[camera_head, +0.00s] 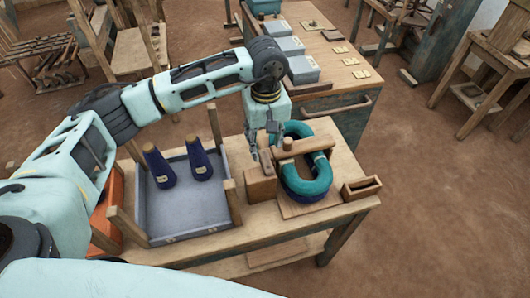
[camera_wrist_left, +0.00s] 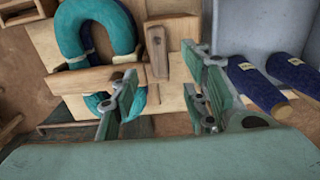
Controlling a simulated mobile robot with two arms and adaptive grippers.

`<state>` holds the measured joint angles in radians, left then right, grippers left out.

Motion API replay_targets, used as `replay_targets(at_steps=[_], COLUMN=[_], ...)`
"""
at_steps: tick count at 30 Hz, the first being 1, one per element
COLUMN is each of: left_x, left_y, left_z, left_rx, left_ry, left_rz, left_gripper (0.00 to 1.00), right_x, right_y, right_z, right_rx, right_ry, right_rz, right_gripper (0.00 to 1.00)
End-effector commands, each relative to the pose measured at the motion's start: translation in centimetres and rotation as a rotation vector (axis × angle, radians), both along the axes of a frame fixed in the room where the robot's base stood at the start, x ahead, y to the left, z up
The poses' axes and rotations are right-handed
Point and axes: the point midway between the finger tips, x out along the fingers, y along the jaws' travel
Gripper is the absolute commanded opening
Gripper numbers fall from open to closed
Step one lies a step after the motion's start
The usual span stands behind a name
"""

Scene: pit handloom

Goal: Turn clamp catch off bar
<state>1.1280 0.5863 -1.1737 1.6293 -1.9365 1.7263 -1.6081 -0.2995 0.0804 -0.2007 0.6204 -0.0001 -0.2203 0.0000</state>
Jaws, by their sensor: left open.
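A wooden clamp bar (camera_head: 308,146) lies across a teal and dark-blue yarn hank (camera_head: 317,178) on a wooden board on the table. In the left wrist view the bar (camera_wrist_left: 92,79) crosses the hank (camera_wrist_left: 84,22). A short wooden catch (camera_wrist_left: 157,50) with a dark round pivot stands at the bar's right end there; I cannot tell whether it overlaps the bar. My left gripper (camera_head: 264,147) hangs by the bar's left end, fingers down. In the left wrist view its fingers (camera_wrist_left: 163,101) are spread, with nothing seen held between them. My right gripper is not in view.
A wooden block (camera_head: 261,187) stands left of the hank, and a small open box (camera_head: 361,187) stands right of it. A grey tray (camera_head: 186,228) with dark-blue cones (camera_head: 200,158) is at the left. A cabinet (camera_head: 350,112) stands behind. The floor at right is clear.

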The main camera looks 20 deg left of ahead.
Motion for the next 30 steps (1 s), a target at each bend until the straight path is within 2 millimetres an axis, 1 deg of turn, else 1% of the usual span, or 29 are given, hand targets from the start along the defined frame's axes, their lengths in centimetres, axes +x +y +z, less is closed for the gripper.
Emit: replay_targets(at_steps=[1, 6, 12, 17, 23, 30], left_x=[-0.2, -0.2, -0.2, -0.1, -0.1, -0.1], left_y=[0.0, -0.1, -0.2, -0.2, -0.2, -0.2], left_z=[-0.7, -3.4, -6.0, -6.8, -6.8, -6.8], left_rx=[0.001, -0.002, -0.005, -0.005, -0.005, -0.006], left_ry=[0.006, 0.007, 0.005, 0.002, 0.002, 0.002], left_rz=[0.0, 0.002, 0.002, 0.001, 0.001, 0.001], left_gripper=[0.42, 0.42, 0.42, 0.42, 0.42, 0.22], right_x=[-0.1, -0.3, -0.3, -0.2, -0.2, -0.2], right_y=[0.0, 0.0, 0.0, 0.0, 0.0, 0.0], right_z=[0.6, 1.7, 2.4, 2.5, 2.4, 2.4], right_rx=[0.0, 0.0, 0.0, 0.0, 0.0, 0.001], right_ry=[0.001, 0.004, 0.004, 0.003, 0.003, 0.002], right_rz=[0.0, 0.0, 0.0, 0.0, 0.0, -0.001], right_gripper=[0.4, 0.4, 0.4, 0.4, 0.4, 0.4])
